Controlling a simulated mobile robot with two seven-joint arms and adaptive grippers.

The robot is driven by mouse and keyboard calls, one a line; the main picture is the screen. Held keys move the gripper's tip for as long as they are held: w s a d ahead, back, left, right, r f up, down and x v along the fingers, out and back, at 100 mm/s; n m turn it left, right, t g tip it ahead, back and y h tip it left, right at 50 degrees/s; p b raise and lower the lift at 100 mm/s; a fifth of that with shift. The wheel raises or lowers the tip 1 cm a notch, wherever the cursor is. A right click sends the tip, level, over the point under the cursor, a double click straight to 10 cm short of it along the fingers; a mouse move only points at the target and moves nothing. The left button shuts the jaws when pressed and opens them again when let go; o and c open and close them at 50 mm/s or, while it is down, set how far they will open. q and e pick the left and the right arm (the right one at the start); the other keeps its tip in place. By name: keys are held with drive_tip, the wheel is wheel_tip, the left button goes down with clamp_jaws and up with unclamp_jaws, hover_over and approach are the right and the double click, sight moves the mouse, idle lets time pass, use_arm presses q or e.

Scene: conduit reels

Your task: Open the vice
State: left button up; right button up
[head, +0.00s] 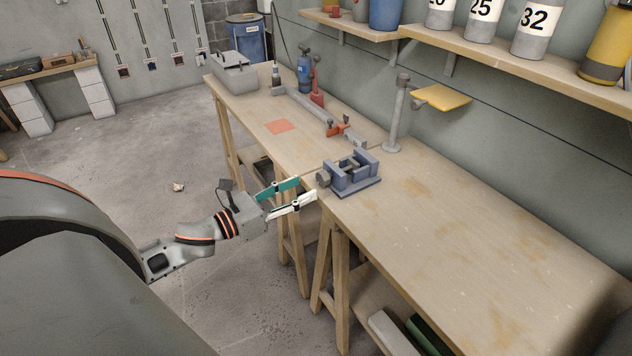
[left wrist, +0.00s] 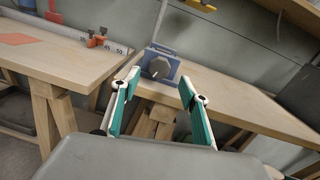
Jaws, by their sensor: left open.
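The blue-grey vice (head: 352,174) sits at the front edge of the workbench, with its dark round handle knob (head: 323,178) sticking out toward the left. In the left wrist view the vice (left wrist: 165,51) and its knob (left wrist: 158,68) show straight ahead, beyond and between my fingers. My left gripper (head: 306,189) is open and empty, with white and green fingers, just short of the knob. It also shows in the left wrist view (left wrist: 158,90). I cannot tell whether a finger touches the knob. My right gripper is not in view.
The wooden workbench (head: 440,225) is mostly clear to the right of the vice. Behind it stand a grey post (head: 398,115) and a yellow plate (head: 441,97). A rail with red clamps (head: 338,130) lies to the left. A shelf (head: 510,72) with containers hangs on the wall.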

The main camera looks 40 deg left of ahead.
sight(319, 180)
use_arm(q)
drive_tip(key=shift+x, duration=2.4)
drive_tip(key=c, duration=1.1)
